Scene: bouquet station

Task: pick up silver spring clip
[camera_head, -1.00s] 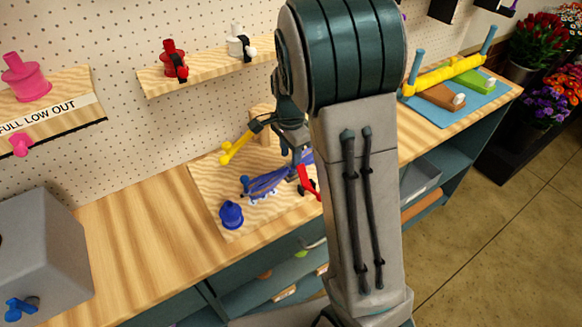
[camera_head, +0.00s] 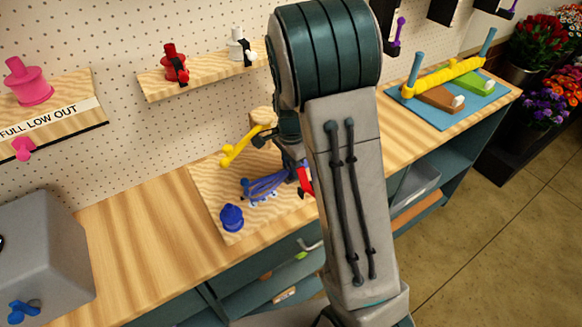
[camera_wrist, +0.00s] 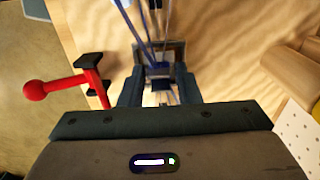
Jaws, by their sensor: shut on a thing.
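My gripper (camera_wrist: 160,82) points down at the wooden work board (camera_head: 210,190). Its fingers are closed on a small silver-grey piece, seemingly the silver spring clip (camera_wrist: 160,48), beside the blue stems (camera_wrist: 146,38) in the wrist view. The clip's outline is mostly hidden by the fingers. In the head view the blue bundle (camera_head: 264,185) lies on the board left of my gripper (camera_head: 297,172), and my arm hides part of this area.
A yellow tool (camera_head: 238,149), a wooden post (camera_head: 262,119) and a blue knob (camera_head: 231,217) are on or near the board.

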